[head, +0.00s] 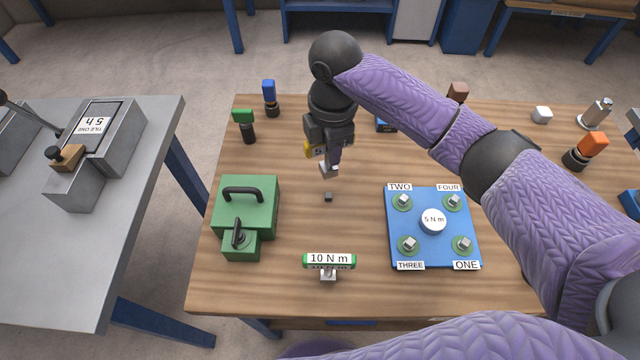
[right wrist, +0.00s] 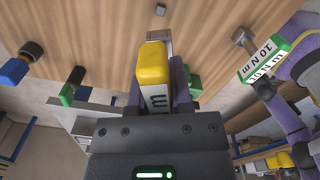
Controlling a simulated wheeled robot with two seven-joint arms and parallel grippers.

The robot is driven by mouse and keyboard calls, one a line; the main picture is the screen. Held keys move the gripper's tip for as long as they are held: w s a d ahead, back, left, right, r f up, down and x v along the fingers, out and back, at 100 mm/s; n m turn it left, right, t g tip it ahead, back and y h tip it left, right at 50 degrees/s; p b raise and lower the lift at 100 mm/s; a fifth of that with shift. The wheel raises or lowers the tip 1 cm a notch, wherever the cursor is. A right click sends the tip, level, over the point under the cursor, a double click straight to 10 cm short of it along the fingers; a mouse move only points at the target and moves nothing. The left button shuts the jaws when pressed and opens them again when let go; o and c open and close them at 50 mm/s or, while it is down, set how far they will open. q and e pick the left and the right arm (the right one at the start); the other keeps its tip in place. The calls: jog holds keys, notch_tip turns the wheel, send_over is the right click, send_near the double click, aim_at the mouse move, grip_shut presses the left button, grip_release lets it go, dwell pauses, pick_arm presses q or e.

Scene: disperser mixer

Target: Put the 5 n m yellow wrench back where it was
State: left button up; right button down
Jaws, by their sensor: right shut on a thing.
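My right gripper (head: 329,148) is shut on the yellow wrench (head: 309,149) and holds it above the table, left of the blue board. Its metal end (head: 329,170) points down. In the right wrist view the yellow body (right wrist: 152,65) sits between the fingers, with part of its white label showing; the gripper hides the rest. A small dark block (head: 328,197) stands on the table just in front of and below the wrench, apart from it. My left gripper is not in view.
The blue board (head: 433,258) with several bolts and a 5 N m disc is to the right. A green box (head: 246,200) with a black handle is to the left. Several coloured-top tools stand along the back. Bare table lies around the dark block.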

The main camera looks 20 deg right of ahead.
notch_tip(320, 180, down, 8)
jog(key=b, duration=0.2)
jog(key=shift+d+r+b, duration=0.1)
jog(key=shift+b, duration=0.25)
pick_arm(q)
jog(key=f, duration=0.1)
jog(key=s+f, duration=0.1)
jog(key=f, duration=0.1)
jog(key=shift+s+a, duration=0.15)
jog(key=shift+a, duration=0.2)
pick_arm(e)
jog(key=shift+r, duration=0.1)
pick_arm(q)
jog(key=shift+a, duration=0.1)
pick_arm(e)
jog(key=c, duration=0.5)
grip_release()
jog(key=shift+c, duration=0.2)
notch_tip(320, 180, up, 12)
jog(key=p, duration=0.5)
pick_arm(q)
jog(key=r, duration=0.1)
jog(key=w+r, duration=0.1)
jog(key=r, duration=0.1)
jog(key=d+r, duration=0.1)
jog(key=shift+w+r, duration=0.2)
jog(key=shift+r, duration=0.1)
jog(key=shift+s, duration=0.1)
